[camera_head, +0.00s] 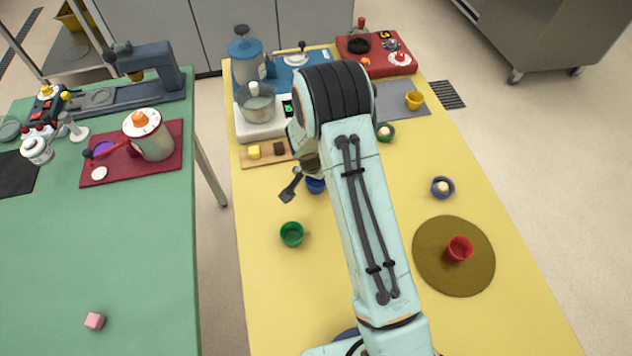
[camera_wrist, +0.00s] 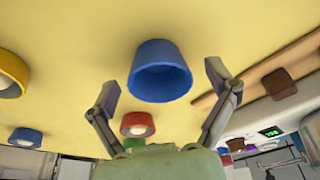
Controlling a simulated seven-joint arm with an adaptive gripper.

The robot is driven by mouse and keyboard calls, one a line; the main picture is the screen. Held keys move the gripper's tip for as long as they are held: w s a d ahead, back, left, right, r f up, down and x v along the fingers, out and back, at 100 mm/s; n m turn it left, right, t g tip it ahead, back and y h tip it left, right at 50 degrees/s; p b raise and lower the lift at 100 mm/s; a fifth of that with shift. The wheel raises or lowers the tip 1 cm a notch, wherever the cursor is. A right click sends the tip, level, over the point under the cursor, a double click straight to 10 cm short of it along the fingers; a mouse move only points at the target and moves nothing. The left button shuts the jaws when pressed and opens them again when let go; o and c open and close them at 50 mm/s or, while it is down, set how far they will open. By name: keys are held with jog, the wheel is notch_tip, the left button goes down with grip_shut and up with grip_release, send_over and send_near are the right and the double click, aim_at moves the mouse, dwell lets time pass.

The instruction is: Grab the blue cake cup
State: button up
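A deep-blue cup (camera_head: 316,185) stands on the yellow table, partly hidden by my arm in the head view. In the wrist view the blue cup (camera_wrist: 160,68) is centred, and its open mouth looks empty. My gripper (camera_wrist: 161,84) is open, with one finger on either side of the cup and a visible gap on both sides; neither finger appears to touch it. In the head view one finger of my gripper (camera_head: 290,188) shows left of the cup; the other is hidden. A second, greyer blue cup (camera_head: 443,187) with a pale filling stands farther right.
A green cup (camera_head: 291,234) stands nearby. A red cup (camera_head: 460,249) is on a round olive mat (camera_head: 430,275). The table's front left is clear.

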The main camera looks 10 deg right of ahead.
jog(key=c, duration=0.8)
jog(key=shift+c, duration=0.2)
